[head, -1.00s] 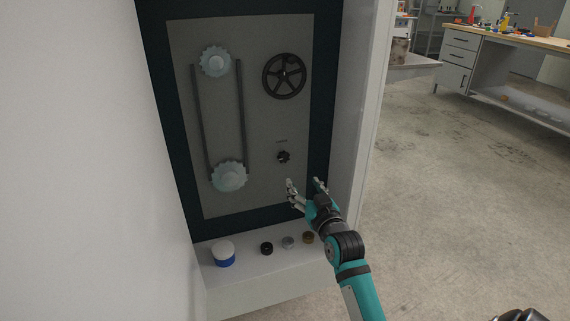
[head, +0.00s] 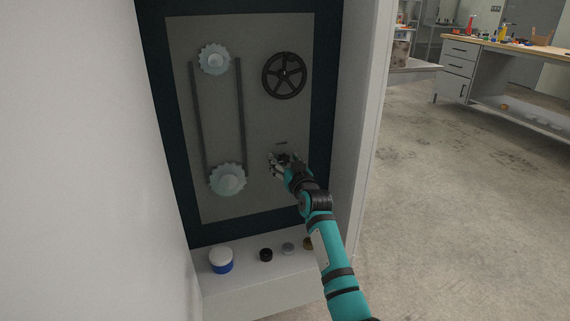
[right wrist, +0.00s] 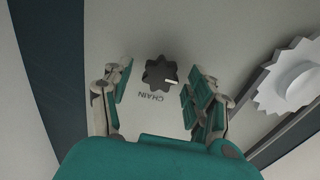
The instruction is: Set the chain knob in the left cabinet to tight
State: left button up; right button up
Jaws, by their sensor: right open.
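The chain knob (right wrist: 160,73) is a small black lobed knob with a white pointer mark, on the grey panel (head: 262,200) inside the cabinet. In the right wrist view the word CHAIN stands beside it, upside down, and the white mark points right. My right gripper (right wrist: 156,88) is open, with one finger on each side of the knob and gaps to both. In the head view my right gripper (head: 282,162) is in front of the knob and mostly hides it. My left gripper is in neither view.
A black handwheel (head: 285,75) is above the knob. Two toothed wheels, upper (head: 214,60) and lower (head: 228,180), carry a chain at left. A blue-white jar (head: 221,260), a black cap (head: 266,255) and other small pieces stand on the ledge below. The cabinet side wall (head: 350,150) is close right.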

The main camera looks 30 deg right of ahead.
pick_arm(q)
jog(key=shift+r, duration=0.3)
